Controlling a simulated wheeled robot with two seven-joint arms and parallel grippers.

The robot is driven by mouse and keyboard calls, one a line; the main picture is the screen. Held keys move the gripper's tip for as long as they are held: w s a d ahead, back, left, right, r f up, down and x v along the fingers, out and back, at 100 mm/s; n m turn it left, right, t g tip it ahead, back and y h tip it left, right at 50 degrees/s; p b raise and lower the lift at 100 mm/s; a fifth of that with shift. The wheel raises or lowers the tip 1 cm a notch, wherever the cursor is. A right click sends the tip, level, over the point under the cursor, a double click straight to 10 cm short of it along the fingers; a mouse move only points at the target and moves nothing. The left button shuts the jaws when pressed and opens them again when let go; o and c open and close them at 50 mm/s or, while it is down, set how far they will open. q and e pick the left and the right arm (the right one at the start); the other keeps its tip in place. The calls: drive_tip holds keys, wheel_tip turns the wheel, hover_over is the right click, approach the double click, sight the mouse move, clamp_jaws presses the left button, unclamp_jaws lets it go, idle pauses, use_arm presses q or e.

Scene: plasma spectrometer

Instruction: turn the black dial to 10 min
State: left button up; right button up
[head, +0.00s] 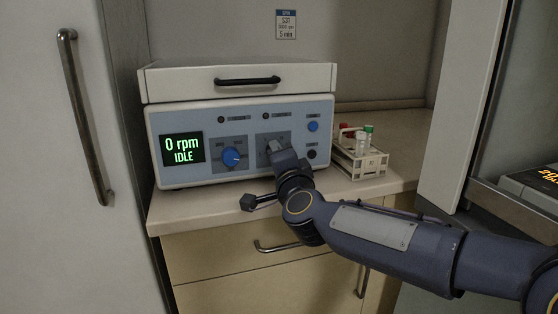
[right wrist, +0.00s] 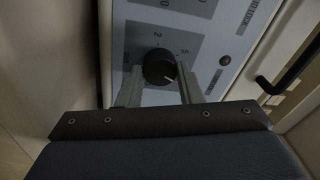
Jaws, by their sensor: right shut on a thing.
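The black dial (right wrist: 159,68) sits on the blue-grey front panel of the machine (head: 240,115). In the right wrist view it has a pale pointer line and numbers around it, only partly readable. My right gripper (right wrist: 160,82) is shut on the dial, with one finger on each side. In the head view my right gripper (head: 275,148) reaches the panel right of the blue dial (head: 231,157) and hides the black dial. The display (head: 182,149) reads "0 rpm IDLE". My left gripper is not in view.
The machine's lid (head: 235,82) has a black handle. A tube rack (head: 360,160) with red- and green-capped tubes stands right of the machine on the counter (head: 190,215). A wall sign (head: 286,24) reads "5 min" at its bottom. A tall door (head: 55,180) is at left.

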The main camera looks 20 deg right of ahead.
drive_tip(key=shift+m, duration=1)
drive_tip(key=o, duration=1)
drive_tip(key=s, duration=0.7)
drive_tip(key=shift+s+a+f+p, duration=0.2)
drive_tip(key=shift+s+f+p, duration=0.1)
drive_tip(key=shift+s+p, duration=0.1)
